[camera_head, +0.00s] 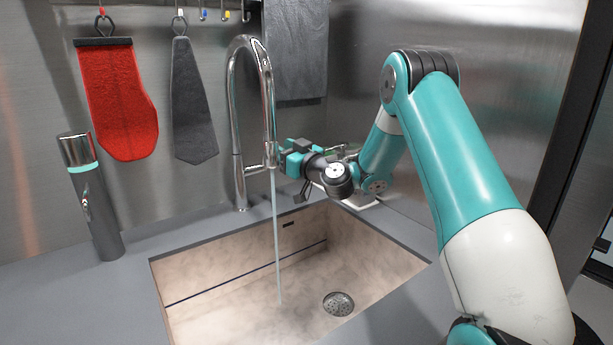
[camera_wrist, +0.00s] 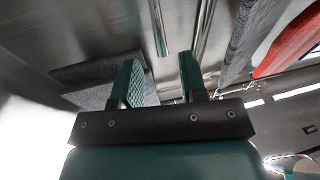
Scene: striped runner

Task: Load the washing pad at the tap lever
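The chrome tap (camera_head: 238,130) stands behind the sink, and a thin stream of water (camera_head: 278,245) falls from its spout. Its short side lever (camera_head: 255,169) sticks out to the right, low on the body. My gripper (camera_head: 288,158) is just right of the tap, partly hidden by the spout. In the wrist view its two fingers (camera_wrist: 160,75) stand apart with no object held between them. Chrome rods show beyond the fingertips. A red mitt-shaped pad (camera_head: 118,100) and a grey tapered pad (camera_head: 190,100) hang on the wall. I cannot tell which is the washing pad.
The beige sink (camera_head: 220,300) has a drain (camera_head: 338,303). A dark cylinder with a chrome top (camera_head: 95,205) stands on the grey counter (camera_head: 60,300) at left. A dark cloth (camera_head: 298,45) hangs behind the tap. The left counter is otherwise clear.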

